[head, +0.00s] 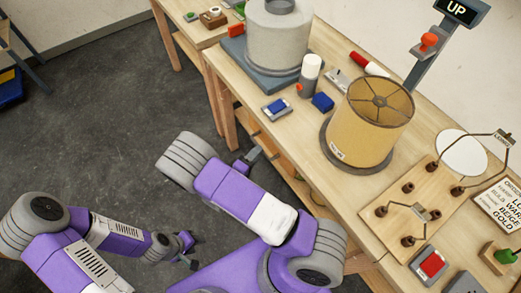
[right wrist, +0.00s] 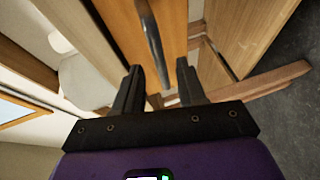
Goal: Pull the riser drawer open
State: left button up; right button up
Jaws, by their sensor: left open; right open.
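In the right wrist view, an orange-brown wooden front (right wrist: 178,30), which looks like the drawer's, carries a dark curved bar handle (right wrist: 151,35). My right gripper (right wrist: 160,78) is open, its two dark fingers pointing toward this front. The handle lies ahead, between the lines of the fingers and nearer the left one; I see no grip on it. In the head view my right gripper (head: 250,158) is low beside the workbench's front edge, and the drawer front cannot be made out there. My left gripper (head: 189,254) is open and empty over the floor, away from the bench.
The workbench (head: 235,78) holds a grey cylinder on a blue base (head: 275,38), a tan lampshade (head: 372,118), a blue block (head: 322,102) and a wiring board (head: 425,205). Wooden rails show under its edge.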

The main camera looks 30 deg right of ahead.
jog(key=shift+b+x, duration=0.4)
jog(key=shift+x, duration=1.5)
grip_shut()
